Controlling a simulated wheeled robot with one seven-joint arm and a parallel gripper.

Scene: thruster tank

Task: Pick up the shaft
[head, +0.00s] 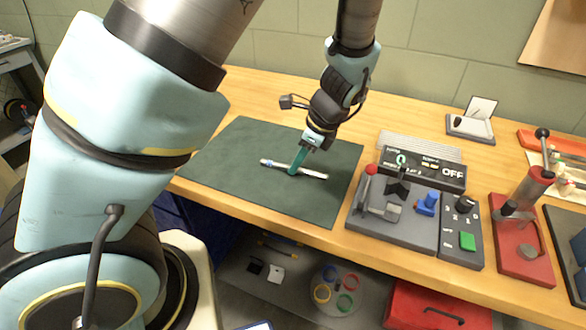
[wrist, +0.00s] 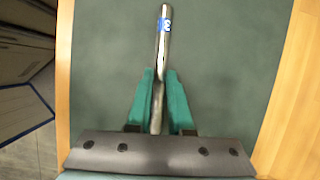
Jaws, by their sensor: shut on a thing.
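The shaft (head: 313,173) is a slim silvery rod with a blue marking near one end. It lies across the dark green mat (head: 232,148) on the wooden bench, or very close above it; I cannot tell if it touches. My gripper (head: 294,170) points down with its teal fingers shut on the shaft near its middle. In the wrist view the shaft (wrist: 163,45) runs up between the fingers of my gripper (wrist: 159,95), with the blue label on its far part. The part of the shaft behind the gripper's dark bar is hidden.
A grey control fixture (head: 380,208) with a red-knobbed lever and an "OFF" panel (head: 423,170) stands right of the mat. A red press (head: 520,235) stands further right. A small stand (head: 470,125) is at the back. The mat around the shaft is clear.

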